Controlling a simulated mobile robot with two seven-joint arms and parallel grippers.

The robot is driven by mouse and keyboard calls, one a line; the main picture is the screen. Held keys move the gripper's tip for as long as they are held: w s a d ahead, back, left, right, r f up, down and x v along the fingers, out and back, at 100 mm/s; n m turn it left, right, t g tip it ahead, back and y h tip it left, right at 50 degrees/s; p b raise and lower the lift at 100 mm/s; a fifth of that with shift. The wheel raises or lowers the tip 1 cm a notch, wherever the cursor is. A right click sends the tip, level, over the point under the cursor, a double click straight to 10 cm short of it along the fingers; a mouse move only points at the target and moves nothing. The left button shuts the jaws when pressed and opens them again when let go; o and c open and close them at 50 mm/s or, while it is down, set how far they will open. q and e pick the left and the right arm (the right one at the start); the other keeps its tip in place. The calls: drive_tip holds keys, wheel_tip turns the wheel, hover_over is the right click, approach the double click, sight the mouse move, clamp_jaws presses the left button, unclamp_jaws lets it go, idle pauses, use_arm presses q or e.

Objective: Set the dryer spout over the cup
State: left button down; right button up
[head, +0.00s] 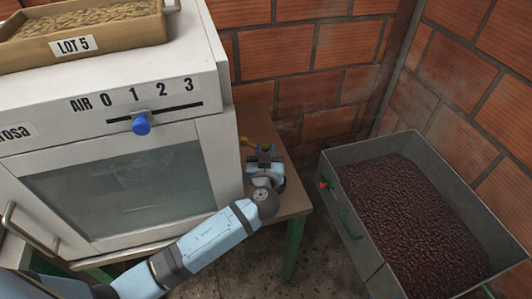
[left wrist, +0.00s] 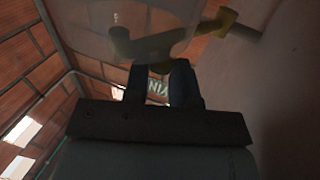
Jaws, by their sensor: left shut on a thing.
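The white dryer (head: 222,150) stands at the left with a glass door and an AIR slider with a blue knob (head: 141,124). A brass-coloured spout (head: 245,141) sticks out at its right side. It also shows in the left wrist view (left wrist: 228,24), coming from a pale wall. My left gripper (head: 265,152) is at the spout beside the dryer, shut on what looks like the spout; its fingers (left wrist: 166,78) partly hide the contact. A clear, cup-like shape (left wrist: 150,40) shows dimly above the fingers in the wrist view. The cup cannot be made out in the head view.
The wooden table top (head: 290,200) has green legs. A grey metal bin (head: 345,215) of dark red cherries stands at the right. A tray marked LOT 5 (head: 110,41) sits on the dryer. Brick walls close off the back and right.

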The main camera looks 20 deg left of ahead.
use_arm(q)
drive_tip(key=c, duration=1)
unclamp_jaws()
wheel_tip(320, 180, up, 20)
drive_tip(key=p, duration=0.2)
drive_tip(key=shift+p, duration=0.4)
